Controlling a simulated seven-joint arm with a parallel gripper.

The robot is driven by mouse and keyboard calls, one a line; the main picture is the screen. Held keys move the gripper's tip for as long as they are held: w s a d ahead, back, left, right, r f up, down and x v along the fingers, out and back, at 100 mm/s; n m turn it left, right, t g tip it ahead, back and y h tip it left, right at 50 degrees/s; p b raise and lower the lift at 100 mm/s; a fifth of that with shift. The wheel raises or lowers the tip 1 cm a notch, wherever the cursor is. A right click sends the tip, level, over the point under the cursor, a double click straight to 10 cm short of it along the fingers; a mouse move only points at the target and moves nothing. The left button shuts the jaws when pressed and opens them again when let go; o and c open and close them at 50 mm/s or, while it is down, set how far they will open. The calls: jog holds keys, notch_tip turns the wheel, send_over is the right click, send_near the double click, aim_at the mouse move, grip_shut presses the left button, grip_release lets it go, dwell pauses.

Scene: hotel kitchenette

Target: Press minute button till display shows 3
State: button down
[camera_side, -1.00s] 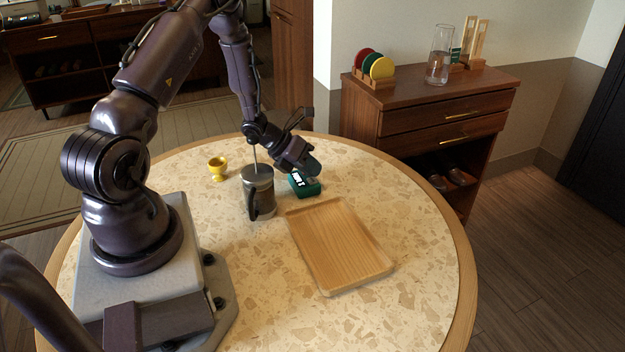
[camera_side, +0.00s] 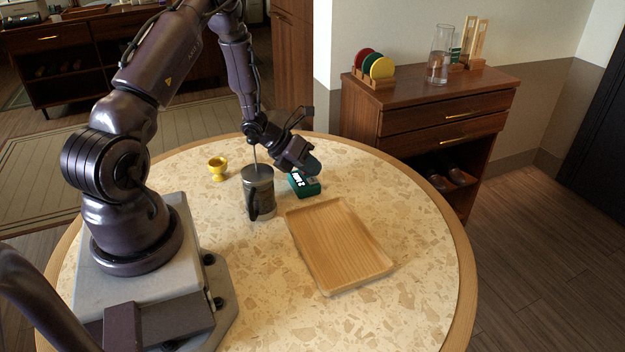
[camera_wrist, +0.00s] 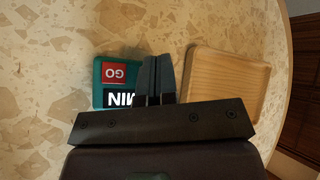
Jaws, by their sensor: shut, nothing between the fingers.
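The green timer (camera_side: 308,190) sits on the round table just behind the wooden tray. My gripper (camera_side: 314,168) is shut and empty, pointing down over the timer. In the wrist view its fingers (camera_wrist: 155,60) overlap the timer's right side. Contact cannot be told.
The wooden tray (camera_side: 338,245) lies in front. The table's right side (camera_side: 420,240) is clear.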

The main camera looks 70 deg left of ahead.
aim_at(311, 178)
jog(key=shift+r, duration=0.4)
jog(key=shift+r, duration=2.5)
jog(key=shift+r, duration=0.1)
dwell(0.6)
notch_tip(311, 178, up, 4)
jog(key=shift+f, duration=0.2)
jog(key=shift+f, duration=4.45)
jog(key=shift+f, duration=0.1)
